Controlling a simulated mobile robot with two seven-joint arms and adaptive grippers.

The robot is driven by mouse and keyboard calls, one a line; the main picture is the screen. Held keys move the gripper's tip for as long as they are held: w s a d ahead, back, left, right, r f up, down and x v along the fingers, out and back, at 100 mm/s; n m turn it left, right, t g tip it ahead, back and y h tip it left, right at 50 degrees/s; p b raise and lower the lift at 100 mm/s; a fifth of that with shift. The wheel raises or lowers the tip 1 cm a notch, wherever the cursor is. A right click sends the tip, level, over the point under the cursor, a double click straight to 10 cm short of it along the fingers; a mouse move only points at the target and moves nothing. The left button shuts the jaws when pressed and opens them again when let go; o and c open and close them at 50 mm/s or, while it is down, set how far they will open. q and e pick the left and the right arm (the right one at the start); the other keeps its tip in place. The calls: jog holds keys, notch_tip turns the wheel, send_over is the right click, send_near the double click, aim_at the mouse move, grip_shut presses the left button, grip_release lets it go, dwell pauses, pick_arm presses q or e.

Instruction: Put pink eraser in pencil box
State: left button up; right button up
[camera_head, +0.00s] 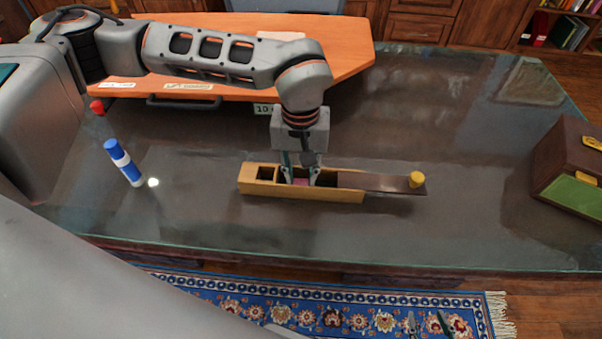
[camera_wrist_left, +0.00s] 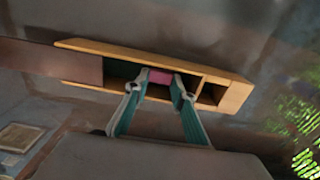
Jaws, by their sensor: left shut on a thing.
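The pencil box (camera_head: 270,188) is a long, light wooden box on the glass-topped desk. Its dark sliding lid (camera_head: 370,182) is drawn out to the right, leaving the left part open. My left gripper (camera_head: 300,178) points down into the opening, with its fingertips shut on the pink eraser (camera_head: 301,182). The left wrist view shows the eraser (camera_wrist_left: 160,76) between the fingertips within the opening, beside a divider. I cannot tell whether it touches the box floor. My right gripper (camera_head: 426,320) shows at the bottom edge, over the rug, its fingers apart and empty.
An orange wooden board (camera_head: 345,60) lies behind my left arm. A brown case with green (camera_head: 570,170) is at the right. The desk is clear between box and case.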

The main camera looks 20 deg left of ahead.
aim_at(301, 180)
pick_arm(q)
jog(key=o, duration=0.9)
jog(key=shift+f, duration=0.15)
notch_tip(301, 180, up, 12)
jog(key=p, duration=0.1)
jog(key=shift+r+p, duration=0.2)
jog(key=shift+p, duration=0.1)
